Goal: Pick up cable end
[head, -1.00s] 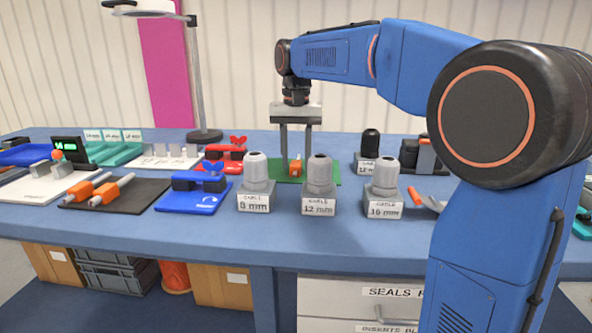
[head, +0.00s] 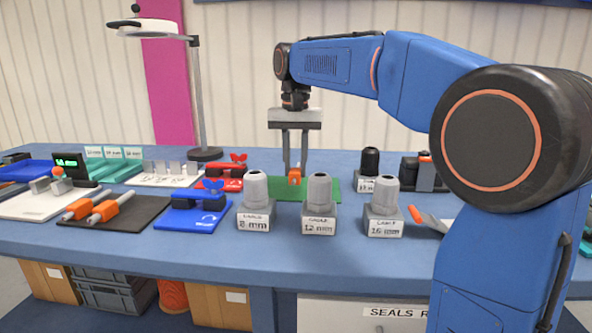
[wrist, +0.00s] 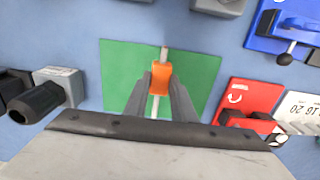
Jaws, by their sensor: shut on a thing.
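The cable end is an orange sleeve (wrist: 161,77) with a pale rod showing above and below it in the wrist view. In the head view, the orange sleeve (head: 294,176) is over the green mat (head: 322,194). My gripper (wrist: 161,88) is shut on the orange sleeve, with one finger on each side of it. In the head view, my gripper (head: 295,172) points straight down behind the grey cable glands. I cannot tell whether the cable end touches the mat (wrist: 115,75).
Grey glands marked 8 mm (head: 255,200), 12 mm (head: 319,202) and 16 mm (head: 383,205) stand in front of the mat. A blue clamp plate (head: 190,220) and red clamp (head: 228,184) are to the left. A black gland (head: 369,165) stands behind right.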

